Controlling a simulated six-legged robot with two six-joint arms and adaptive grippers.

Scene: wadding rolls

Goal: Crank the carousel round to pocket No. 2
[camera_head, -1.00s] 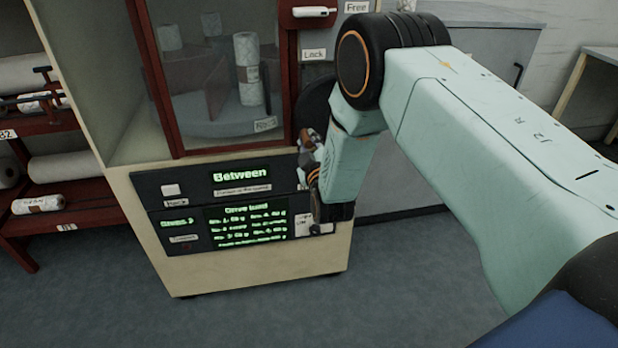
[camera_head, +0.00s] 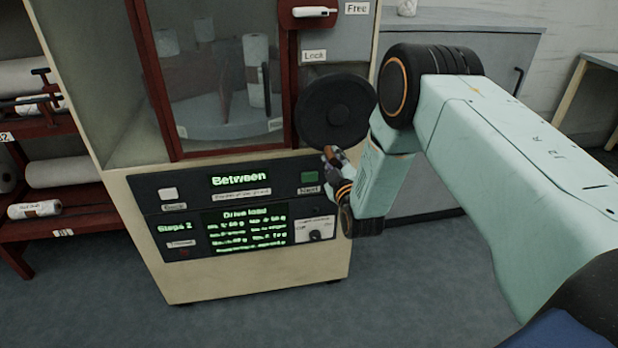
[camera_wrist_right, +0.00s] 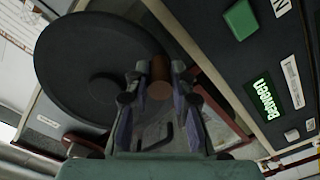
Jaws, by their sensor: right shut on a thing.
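The carousel (camera_head: 232,122) stands behind the glass door of the cabinet, with white rolls in its pockets, such as one roll (camera_head: 256,62). Its black round crank wheel (camera_head: 336,110) is on the cabinet front, right of the door; the wheel (camera_wrist_right: 95,62) fills the upper left of the wrist view. My right gripper (camera_head: 334,158) is at the wheel's lower edge. In the wrist view its fingers (camera_wrist_right: 160,82) are shut on the brown crank handle (camera_wrist_right: 160,70). The display (camera_head: 240,178) reads "Between". My left gripper is not in view.
A red handle plate (camera_head: 314,13) with a white lever sits above, between labels "Free" and "Lock". The control panel (camera_head: 240,230) has a green button (camera_head: 310,177) and a knob. A red rack (camera_head: 60,200) with rolls stands at left. Grey cabinets are behind my arm.

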